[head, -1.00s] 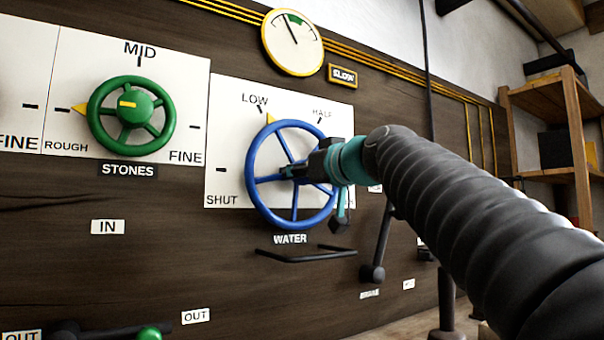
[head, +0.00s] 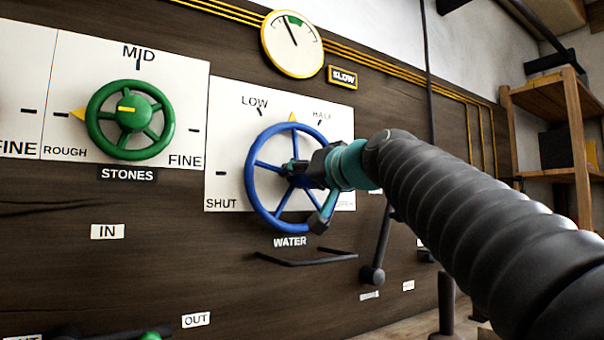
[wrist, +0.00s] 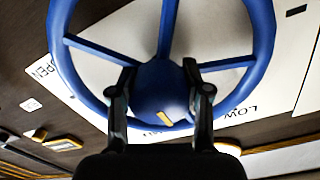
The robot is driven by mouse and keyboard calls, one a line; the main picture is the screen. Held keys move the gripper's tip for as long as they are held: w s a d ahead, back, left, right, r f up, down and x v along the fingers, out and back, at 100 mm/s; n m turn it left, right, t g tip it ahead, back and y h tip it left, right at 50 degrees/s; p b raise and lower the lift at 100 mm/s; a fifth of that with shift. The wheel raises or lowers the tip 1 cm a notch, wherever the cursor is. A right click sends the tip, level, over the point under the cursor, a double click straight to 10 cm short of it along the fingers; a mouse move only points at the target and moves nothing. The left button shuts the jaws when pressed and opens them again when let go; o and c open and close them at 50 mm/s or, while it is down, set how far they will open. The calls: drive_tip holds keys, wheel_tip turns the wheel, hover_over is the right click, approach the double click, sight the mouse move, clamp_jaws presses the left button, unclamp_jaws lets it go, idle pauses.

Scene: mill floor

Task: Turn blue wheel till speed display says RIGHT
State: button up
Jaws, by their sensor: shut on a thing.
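The blue wheel (head: 263,200), labelled WATER, is mounted on the dark panel. Its yellow pointer (head: 292,117) stands between LOW and HALF. My gripper (head: 296,170) is shut on the wheel at its hub, covering part of the right side. In the wrist view, the two fingers of my gripper (wrist: 160,95) sit on either side of the blue hub (wrist: 158,88), with spokes and rim around it. The speed display (head: 343,77) reads SLOW. The round gauge (head: 292,44) above has its needle just left of a green band.
A green STONES wheel (head: 160,145) is to the left, its pointer at ROUGH. A dark bar handle (head: 306,259) sticks out below the blue wheel, and a dark lever (head: 378,245) hangs right of it. A wooden shelf (head: 570,140) stands at the right.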

drive_tip(key=m+p, duration=0.2)
drive_tip(key=m, duration=0.4)
drive_tip(key=shift+r+m, duration=0.1)
drive_tip(key=shift+m, duration=0.2)
idle(0.5)
drive_tip(key=o, duration=1.2)
drive_tip(key=v, duration=1.2)
